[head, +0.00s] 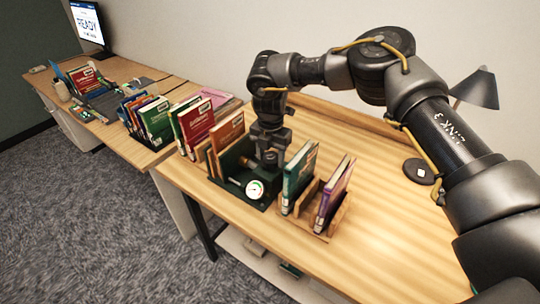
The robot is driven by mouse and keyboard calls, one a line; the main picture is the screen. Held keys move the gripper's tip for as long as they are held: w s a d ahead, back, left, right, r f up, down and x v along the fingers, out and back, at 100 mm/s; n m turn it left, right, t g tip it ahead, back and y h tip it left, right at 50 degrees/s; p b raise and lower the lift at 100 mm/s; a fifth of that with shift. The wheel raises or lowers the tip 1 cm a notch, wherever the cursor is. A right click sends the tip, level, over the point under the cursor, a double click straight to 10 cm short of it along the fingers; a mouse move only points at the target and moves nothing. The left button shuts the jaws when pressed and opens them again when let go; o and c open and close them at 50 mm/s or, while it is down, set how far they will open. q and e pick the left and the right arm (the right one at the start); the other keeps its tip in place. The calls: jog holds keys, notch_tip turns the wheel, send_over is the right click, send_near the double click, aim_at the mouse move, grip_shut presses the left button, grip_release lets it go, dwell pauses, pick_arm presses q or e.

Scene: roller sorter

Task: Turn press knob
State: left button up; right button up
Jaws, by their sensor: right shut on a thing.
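The fingertips and much of the knob are hard to make out at this size. My left gripper is not in view.
Books in a wooden rack (310,217) stand close to the right of the press, and a red book (197,124) stands to its left. A lamp (477,90) is at the back right. A monitor (88,22) stands far left.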

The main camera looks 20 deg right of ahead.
jog(key=n, duration=0.5)
jog(key=shift+n, duration=0.3)
jog(key=n, duration=1.1)
jog(key=shift+n, duration=0.4)
jog(key=n, duration=0.5)
jog(key=shift+n, duration=0.4)
jog(key=o, duration=1)
jog(key=shift+c, duration=0.2)
